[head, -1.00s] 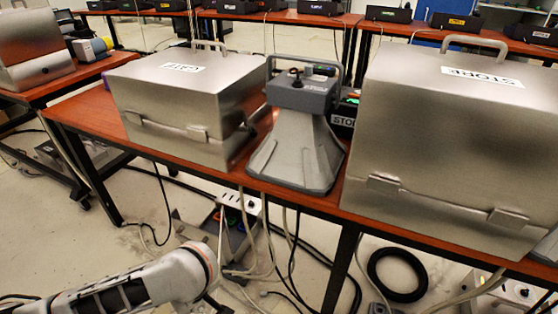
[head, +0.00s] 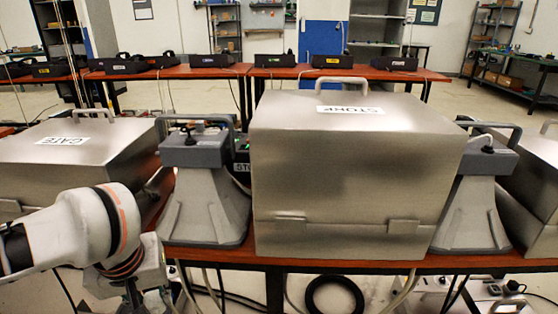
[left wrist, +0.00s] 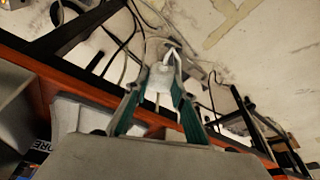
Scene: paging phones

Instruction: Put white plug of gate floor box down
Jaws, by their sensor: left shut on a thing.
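In the left wrist view the green fingers of my left gripper (left wrist: 162,72) are closed around a white plug (left wrist: 160,84). A pale cable runs from the plug's far end. The plug is held in the air near the table's edge; I cannot tell its height above the floor. In the head view my left arm comes in at the left in front of the case labelled GATE (head: 62,160); its fingers and the plug cannot be made out there. My right gripper is not in view.
A grey horn (head: 205,195) and a large metal case labelled STORE (head: 350,165) stand on the red-brown table (head: 350,264). Another horn (head: 472,205) is to the right. Cables and a black coil (head: 334,294) lie on the floor below.

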